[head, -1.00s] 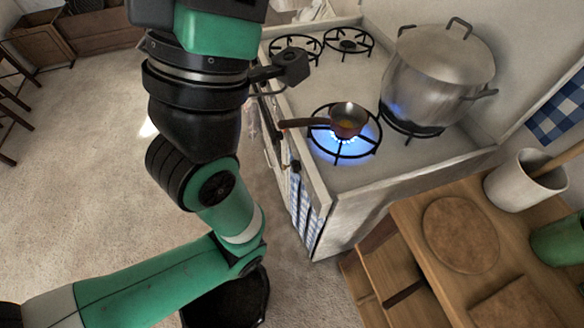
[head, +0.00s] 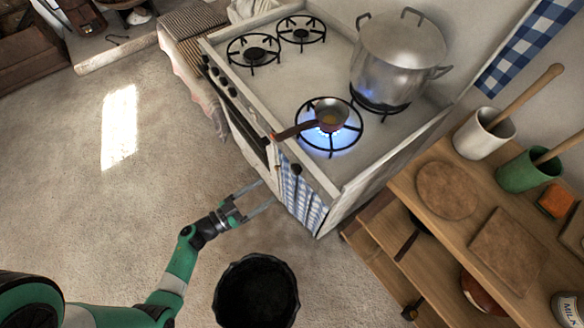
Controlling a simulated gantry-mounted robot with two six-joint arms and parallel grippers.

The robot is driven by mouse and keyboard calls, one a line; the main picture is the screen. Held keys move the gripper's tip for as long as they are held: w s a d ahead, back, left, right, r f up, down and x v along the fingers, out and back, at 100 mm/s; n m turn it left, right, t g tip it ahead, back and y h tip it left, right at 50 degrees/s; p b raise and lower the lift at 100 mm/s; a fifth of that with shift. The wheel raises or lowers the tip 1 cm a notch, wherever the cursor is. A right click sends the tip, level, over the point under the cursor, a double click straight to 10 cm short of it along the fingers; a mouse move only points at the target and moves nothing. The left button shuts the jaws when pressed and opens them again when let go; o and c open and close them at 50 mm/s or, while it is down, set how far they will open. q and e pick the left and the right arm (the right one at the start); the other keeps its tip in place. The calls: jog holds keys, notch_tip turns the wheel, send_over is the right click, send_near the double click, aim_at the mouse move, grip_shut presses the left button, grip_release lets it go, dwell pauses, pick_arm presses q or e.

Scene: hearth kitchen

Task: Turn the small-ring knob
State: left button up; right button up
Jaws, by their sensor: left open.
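The stove (head: 295,85) has a row of small dark knobs (head: 222,82) along its upper front edge. They are too small to tell which belongs to the small ring. A small copper pan (head: 331,116) stands on a lit ring (head: 328,146) with blue flame. A large lidded pot (head: 398,62) stands on another lit ring behind it. My left gripper (head: 268,194) is open and empty, low in front of the stove near its right front corner, well apart from the knobs. My right gripper is not in view.
Two unlit rings (head: 254,53) are at the stove's far end. A blue checked cloth (head: 300,197) hangs at the stove front. A black bin (head: 257,291) stands on the floor. A wooden shelf unit (head: 447,217) is at right. The floor at left is open.

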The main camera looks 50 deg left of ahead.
aim_at(293, 172)
pick_arm(q)
jog(key=w+b, duration=0.1)
jog(key=w, duration=0.2)
jog(key=w+b, duration=0.1)
jog(key=w, duration=0.2)
jog(key=w+b, duration=0.2)
jog(key=w, duration=0.2)
jog(key=shift+w+d+f, duration=0.1)
jog(key=shift+d, duration=0.3)
jog(key=shift+w, duration=0.55)
grip_shut()
